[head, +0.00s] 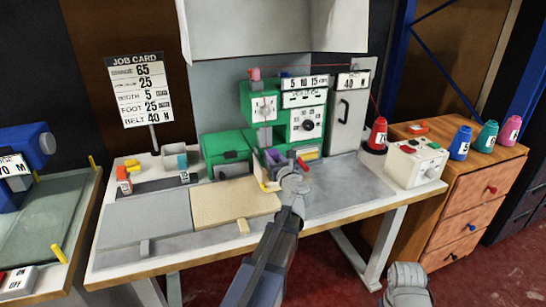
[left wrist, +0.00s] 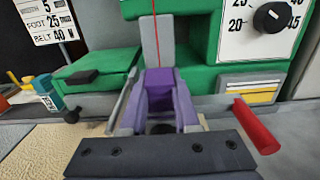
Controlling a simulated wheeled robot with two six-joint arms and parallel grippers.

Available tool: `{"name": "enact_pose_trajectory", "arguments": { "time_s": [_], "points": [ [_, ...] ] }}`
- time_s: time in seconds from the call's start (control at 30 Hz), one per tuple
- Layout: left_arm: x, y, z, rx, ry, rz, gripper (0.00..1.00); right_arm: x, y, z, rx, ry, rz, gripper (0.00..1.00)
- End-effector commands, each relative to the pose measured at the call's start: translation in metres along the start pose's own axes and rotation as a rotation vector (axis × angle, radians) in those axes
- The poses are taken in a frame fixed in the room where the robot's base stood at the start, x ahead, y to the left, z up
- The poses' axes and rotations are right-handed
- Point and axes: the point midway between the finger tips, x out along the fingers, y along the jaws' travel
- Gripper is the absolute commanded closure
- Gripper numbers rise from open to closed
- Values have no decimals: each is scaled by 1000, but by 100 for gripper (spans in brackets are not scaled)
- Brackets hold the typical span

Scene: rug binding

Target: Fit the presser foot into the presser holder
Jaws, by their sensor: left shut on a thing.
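In the head view, the purple foot (head: 273,157) shows just beyond my left gripper (head: 272,180), low at the front of the green sewing machine (head: 251,103). A grey upright bar (left wrist: 157,38), seemingly the presser holder, stands directly behind and above the foot in the left wrist view. Whether the foot touches it I cannot tell.
A red-ended lever (left wrist: 256,125) projects right beside the foot. A cream cloth (head: 235,202) lies left of my gripper. Orange (head: 123,174) and teal (head: 182,162) blocks stand at the left back. A white control box (head: 416,162) stands right; the grey tabletop (head: 345,188) before it is clear.

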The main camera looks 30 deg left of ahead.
Motion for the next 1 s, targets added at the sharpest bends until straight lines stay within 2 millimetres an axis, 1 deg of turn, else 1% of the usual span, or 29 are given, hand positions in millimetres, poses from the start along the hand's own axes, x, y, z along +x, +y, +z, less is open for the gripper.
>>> {"name": "enact_pose_trajectory", "arguments": {
  "time_s": [0.03,0.2,0.27,0.3,0.5,0.6,0.67,0.77,1.0],
  "points": [
    [0,0,-1,0,0,0,68,1,0,0,0,0,0,50],
    [0,0,-1,0,0,0,49,1,0,0,0,0,0,50],
    [0,0,-1,0,0,0,42,1,0,0,0,0,0,50],
    [0,0,-1,0,0,0,40,1,0,0,0,0,0,50],
    [0,0,0,0,0,0,40,0,0,0,0,0,0,50],
    [0,0,4,0,0,0,40,-4,0,0,0,0,0,50],
    [-8,0,2,0,0,-2,40,-2,0,0,0,0,0,50],
    [-27,2,2,0,0,-2,40,-2,0,0,0,0,0,50],
    [-77,2,2,0,0,-3,40,-2,0,0,0,0,0,50]
  ]
}}
